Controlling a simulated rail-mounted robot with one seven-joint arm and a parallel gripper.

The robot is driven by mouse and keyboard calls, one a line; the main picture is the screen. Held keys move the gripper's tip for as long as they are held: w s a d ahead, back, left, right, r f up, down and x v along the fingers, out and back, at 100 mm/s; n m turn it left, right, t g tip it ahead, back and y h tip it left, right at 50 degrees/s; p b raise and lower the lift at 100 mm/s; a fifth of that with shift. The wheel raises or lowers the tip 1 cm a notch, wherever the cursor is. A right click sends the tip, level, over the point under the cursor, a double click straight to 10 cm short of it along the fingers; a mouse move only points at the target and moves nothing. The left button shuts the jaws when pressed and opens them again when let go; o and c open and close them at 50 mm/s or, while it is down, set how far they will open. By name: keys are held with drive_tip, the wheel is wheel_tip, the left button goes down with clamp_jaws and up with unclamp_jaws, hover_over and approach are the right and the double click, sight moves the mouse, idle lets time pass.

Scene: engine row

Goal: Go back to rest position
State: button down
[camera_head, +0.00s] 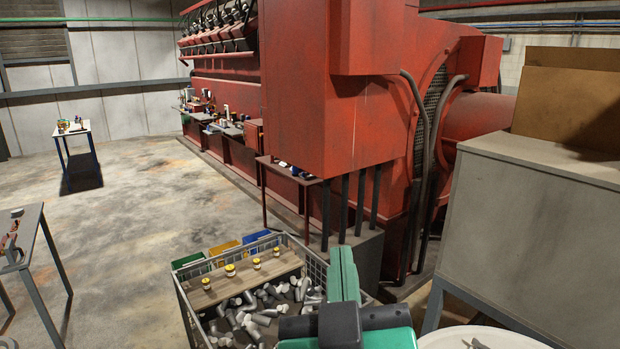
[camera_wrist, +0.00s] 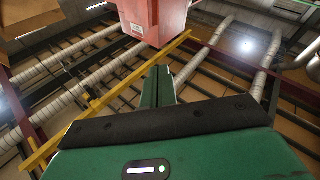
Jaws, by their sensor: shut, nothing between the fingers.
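My gripper (camera_head: 343,275) is green and shows at the bottom right of centre in the head view, beside the right end of a wire-mesh crate. Its fingers are closed together and point up, with nothing between them. In the wrist view my gripper (camera_wrist: 158,88) also points up, toward ceiling pipes, beams and a red box-like part. No object is held.
The mesh crate (camera_head: 185,308) holds many grey-white parts and a wooden board (camera_head: 222,284) with several small yellow-banded jars. Green, yellow and blue bins stand behind it. The red engine (camera_head: 310,100) and a grey cabinet (camera_head: 535,230) stand close on the right.

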drive_tip(key=s+a+r+m+t, duration=0.2)
drive_tip(key=s+a+r+t, duration=0.2)
drive_tip(key=s+r, duration=0.5)
wheel_tip(320, 180, up, 12)
drive_tip(key=s+y+p, duration=0.1)
drive_tip(key=p, duration=1.3)
drive_tip(key=shift+s+r, duration=0.15)
drive_tip(key=shift+s, duration=0.2)
